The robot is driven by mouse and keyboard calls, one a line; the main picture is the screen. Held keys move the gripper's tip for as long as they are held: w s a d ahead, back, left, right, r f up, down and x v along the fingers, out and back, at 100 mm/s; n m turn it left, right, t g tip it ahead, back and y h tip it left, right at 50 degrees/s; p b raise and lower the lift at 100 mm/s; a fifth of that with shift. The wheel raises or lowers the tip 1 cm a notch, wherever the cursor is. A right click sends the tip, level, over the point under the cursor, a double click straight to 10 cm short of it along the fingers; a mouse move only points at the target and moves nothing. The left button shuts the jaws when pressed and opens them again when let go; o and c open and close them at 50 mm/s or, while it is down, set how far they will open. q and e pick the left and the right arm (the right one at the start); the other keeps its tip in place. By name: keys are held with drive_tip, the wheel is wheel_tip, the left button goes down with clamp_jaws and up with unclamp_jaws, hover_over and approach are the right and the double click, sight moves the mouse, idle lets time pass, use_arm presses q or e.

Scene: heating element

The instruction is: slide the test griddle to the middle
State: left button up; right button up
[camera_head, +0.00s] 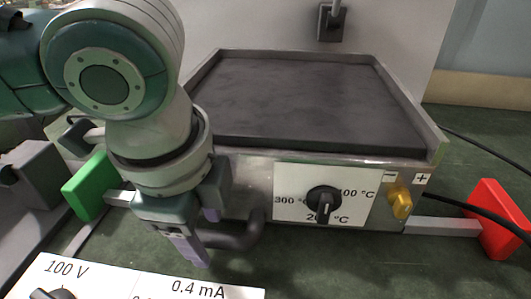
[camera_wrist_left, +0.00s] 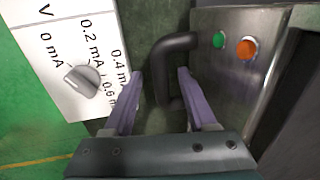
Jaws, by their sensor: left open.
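The test griddle (camera_head: 300,95) is a dark flat plate in a metal frame. Its front panel has a black dial (camera_head: 324,204). A dark grey handle (camera_head: 240,238) sticks out at the front left; it also shows in the left wrist view (camera_wrist_left: 162,70). My left gripper (camera_head: 203,238) is open at this handle. In the left wrist view, its purple fingertips (camera_wrist_left: 160,78) lie on either side of the handle bar. I cannot tell whether they touch it. The gripper hides the panel's left part. My right gripper is not in view.
A green block (camera_head: 86,187) stands left of the griddle and a red block (camera_head: 501,219) stands right. A metal bar (camera_head: 445,226) runs between griddle and red block. A white meter panel (camera_head: 110,280) lies in front at left. Black cables run at right.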

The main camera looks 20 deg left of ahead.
use_arm(q)
wheel_tip(320, 180, up, 9)
drive_tip(key=s+p, duration=0.1)
drive_tip(key=p, duration=0.1)
drive_tip(key=shift+s+d+r, duration=0.2)
drive_tip(key=shift+s+d, duration=0.05)
drive_tip(key=shift+s, duration=0.1)
drive_tip(key=shift+d+p, duration=0.1)
drive_tip(key=shift+p, duration=0.25)
